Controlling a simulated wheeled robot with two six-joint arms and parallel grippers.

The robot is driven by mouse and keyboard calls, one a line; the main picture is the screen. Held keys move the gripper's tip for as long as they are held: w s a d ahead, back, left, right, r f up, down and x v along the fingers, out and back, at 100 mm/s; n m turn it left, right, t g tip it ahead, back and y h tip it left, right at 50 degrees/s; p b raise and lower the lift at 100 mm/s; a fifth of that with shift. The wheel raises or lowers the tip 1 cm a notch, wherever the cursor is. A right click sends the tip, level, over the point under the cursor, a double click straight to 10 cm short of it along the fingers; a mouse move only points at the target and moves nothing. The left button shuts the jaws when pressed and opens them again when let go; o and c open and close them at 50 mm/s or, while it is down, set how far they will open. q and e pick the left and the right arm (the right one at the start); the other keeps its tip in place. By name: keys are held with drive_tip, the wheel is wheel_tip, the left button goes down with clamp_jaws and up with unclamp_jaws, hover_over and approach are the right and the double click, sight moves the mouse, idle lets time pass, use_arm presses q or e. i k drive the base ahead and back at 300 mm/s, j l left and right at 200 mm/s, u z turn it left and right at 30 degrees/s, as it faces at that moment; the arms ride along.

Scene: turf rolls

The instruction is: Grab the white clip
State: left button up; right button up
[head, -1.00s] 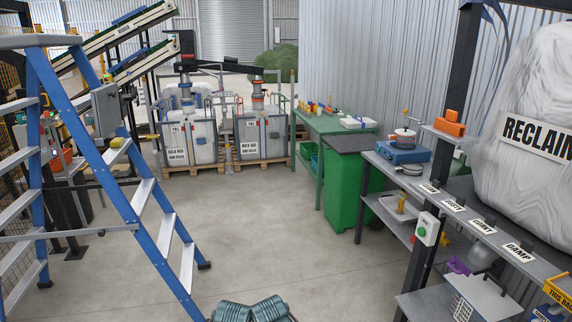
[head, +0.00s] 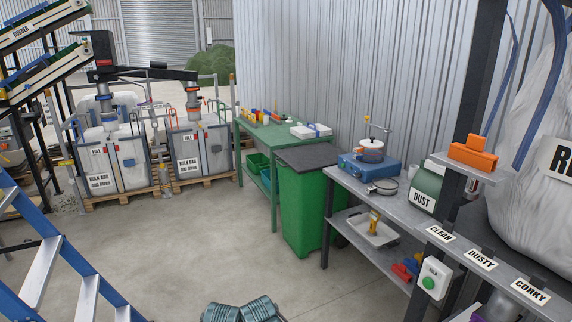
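I cannot make out a white clip in the head view. Small items too small to name stand on the green table (head: 283,148), beside a white flat object (head: 311,131). A grey workbench (head: 350,180) on the right holds a blue case (head: 362,168) with a pot on it, and a shallow round pan (head: 384,187). A white tray (head: 364,236) with a yellow-handled item is on its lower shelf. Neither of my grippers is in view.
A green bin with a dark lid (head: 305,210) stands between table and bench. A blue ladder (head: 52,262) blocks the lower left. Bulk bags on pallets (head: 112,155) stand at the back left. The concrete floor (head: 185,245) in the middle is clear.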

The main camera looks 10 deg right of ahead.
sight(434, 166)
drive_tip(key=i+l+z, duration=0.1)
drive_tip(key=i, duration=1.1)
drive_tip(key=i+z, duration=0.15)
drive_tip(key=i, duration=1.05)
drive_tip(key=i+j+z, duration=0.1)
drive_tip(key=i, duration=1.1)
drive_tip(key=i+z, duration=0.1)
drive_tip(key=z, duration=0.25)
drive_tip(key=i+z, duration=0.1)
drive_tip(key=z, duration=3.35)
